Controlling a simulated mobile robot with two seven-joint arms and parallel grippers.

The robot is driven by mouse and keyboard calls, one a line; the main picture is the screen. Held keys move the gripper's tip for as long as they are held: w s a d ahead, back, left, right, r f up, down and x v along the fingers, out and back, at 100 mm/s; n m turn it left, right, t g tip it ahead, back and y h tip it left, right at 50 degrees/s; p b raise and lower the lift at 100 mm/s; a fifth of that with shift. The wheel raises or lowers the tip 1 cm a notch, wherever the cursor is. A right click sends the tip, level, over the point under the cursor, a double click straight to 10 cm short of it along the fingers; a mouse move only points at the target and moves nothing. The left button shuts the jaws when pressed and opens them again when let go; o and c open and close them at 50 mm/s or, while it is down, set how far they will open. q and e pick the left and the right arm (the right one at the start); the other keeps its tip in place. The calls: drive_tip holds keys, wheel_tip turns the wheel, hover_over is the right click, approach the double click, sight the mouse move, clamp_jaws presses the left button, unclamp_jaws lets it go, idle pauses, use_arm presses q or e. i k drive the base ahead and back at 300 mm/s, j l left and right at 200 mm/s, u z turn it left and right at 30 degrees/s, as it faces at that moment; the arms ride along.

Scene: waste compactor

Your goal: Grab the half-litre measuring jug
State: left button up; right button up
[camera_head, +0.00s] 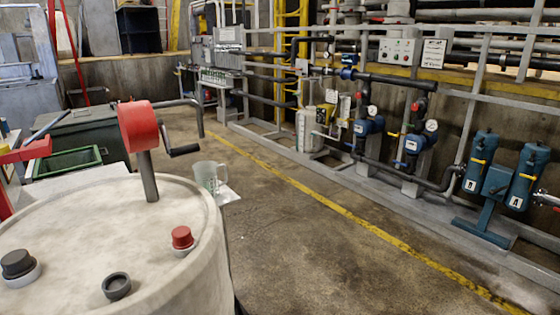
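A pale, translucent measuring jug (206,176) shows near the picture's centre left, just past the far right rim of a large white drum (90,230). It looks upright, with its handle on the right side. The drum's rim hides its lower left part, and I cannot tell what it stands on. A small white sheet or pad (227,194) shows beside its base. Any volume marking is too small to read. Neither of my grippers is in view.
A red hand pump (138,126) with a dark crank rises from the drum, left of the jug. Red (182,238) and dark caps (17,264) sit on the drum top. Open floor (300,240) lies right, up to a yellow line and blue pumps (480,162).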

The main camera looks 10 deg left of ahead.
sight(205, 173)
drive_tip(key=i+l, duration=0.15)
drive_tip(key=l, duration=0.25)
drive_tip(key=i+l+z, duration=0.1)
drive_tip(key=l, duration=0.25)
drive_tip(key=i+l+z, duration=0.35)
drive_tip(key=i+l, duration=0.15)
drive_tip(key=l, duration=0.2)
drive_tip(key=i+l+z, duration=0.2)
drive_tip(key=i, duration=0.25)
drive_tip(key=i+l+z, duration=0.25)
drive_tip(key=i, duration=0.2)
drive_tip(key=i+u, duration=1.3)
drive_tip(key=u, duration=0.25)
drive_tip(key=i+l+u, duration=0.1)
drive_tip(key=i+u, duration=0.25)
drive_tip(key=i+j+u, duration=0.15)
drive_tip(key=u, duration=0.2)
drive_tip(key=i+u, duration=0.35)
drive_tip(key=i+j+u, duration=0.1)
drive_tip(key=u, duration=0.25)
